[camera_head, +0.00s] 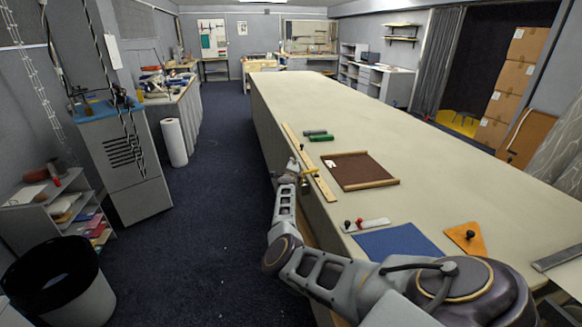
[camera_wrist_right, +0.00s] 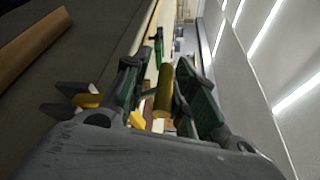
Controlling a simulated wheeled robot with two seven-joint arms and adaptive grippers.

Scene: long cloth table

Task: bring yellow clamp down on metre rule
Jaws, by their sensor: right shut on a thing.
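The metre rule (camera_head: 292,137) is a long, thin pale wooden strip lying along the left edge of the table. My right gripper (camera_head: 303,173) is beside its middle, at the table's edge. In the right wrist view its two dark green-padded fingers (camera_wrist_right: 163,92) are on either side of the yellow clamp's cylindrical handle (camera_wrist_right: 164,90), shut on it. More yellow parts of the clamp show low between and beside the fingers. In the head view the clamp is small and mostly hidden by the gripper. I cannot tell whether it touches the rule. My left gripper is not in view.
Two green blocks (camera_head: 318,136) and a brown wood-edged tray (camera_head: 380,184) lie right of the rule. Nearer are a white strip with knobs (camera_head: 373,224), a blue mat (camera_head: 398,242) and an orange triangle (camera_head: 468,238). The table's far part is clear.

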